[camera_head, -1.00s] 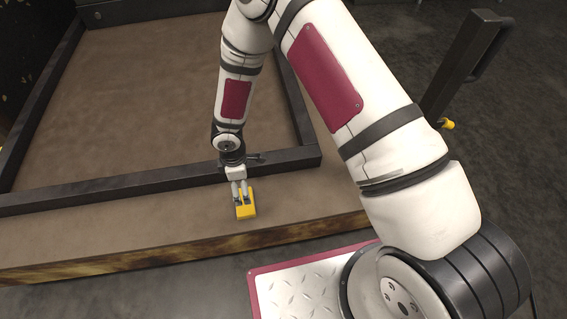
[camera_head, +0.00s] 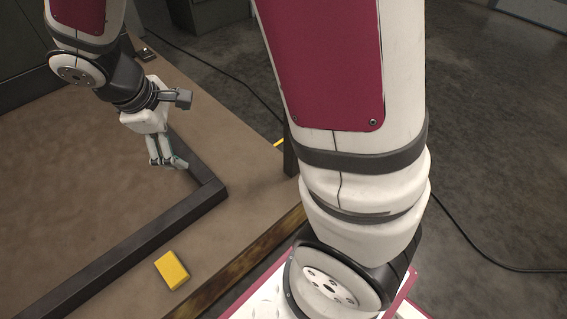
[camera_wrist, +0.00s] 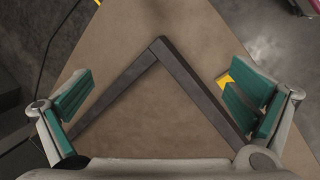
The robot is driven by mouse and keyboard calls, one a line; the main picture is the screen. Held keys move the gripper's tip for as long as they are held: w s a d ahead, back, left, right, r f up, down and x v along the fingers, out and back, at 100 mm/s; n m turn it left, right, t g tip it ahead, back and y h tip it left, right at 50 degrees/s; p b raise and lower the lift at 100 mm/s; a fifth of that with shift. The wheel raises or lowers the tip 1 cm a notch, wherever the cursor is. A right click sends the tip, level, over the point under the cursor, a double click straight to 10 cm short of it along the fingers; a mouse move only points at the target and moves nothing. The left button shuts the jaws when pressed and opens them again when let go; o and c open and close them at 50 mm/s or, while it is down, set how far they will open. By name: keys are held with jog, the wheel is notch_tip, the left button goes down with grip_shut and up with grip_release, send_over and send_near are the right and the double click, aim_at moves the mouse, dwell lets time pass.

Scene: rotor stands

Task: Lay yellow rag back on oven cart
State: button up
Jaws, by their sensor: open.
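The yellow rag (camera_head: 172,270), a small folded block, lies flat on the brown top of the cart (camera_head: 240,222), outside the dark raised frame and near the front edge. My gripper (camera_head: 168,163) is raised above the cart, up and left of the frame's corner, apart from the rag. In the wrist view my gripper (camera_wrist: 160,105) has its green-padded fingers wide apart with nothing between them. A bit of yellow (camera_wrist: 226,80) shows beside the right finger, mostly hidden by it.
The dark raised frame (camera_head: 130,243) runs along the cart top, and its corner (camera_wrist: 158,45) shows between my fingers. A dark upright post (camera_head: 290,152) stands at the cart's right edge. A black cable (camera_head: 480,250) lies on the open floor at right.

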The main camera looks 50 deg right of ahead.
jog(key=s+d+r+m+g+y, duration=0.1)
jog(key=s+d+r+m, duration=0.15)
jog(key=s+r, duration=0.5)
jog(key=s+d+r+m+y, duration=0.15)
jog(key=s+r+m, duration=0.25)
jog(key=s, duration=0.7)
jog(key=s+a+m+y, duration=0.1)
jog(key=s+m, duration=0.1)
jog(key=s, duration=0.7)
jog(key=shift+s+a+r, duration=0.15)
jog(key=shift+s+a, duration=0.05)
jog(key=shift+a, duration=0.15)
jog(key=shift+y, duration=0.25)
notch_tip(320, 180, up, 24)
jog(key=t+p, duration=0.3)
jog(key=p, duration=1.9)
jog(key=shift+r+t+p, duration=0.25)
jog(key=shift+t+p, duration=0.15)
jog(key=shift+w+d, duration=0.1)
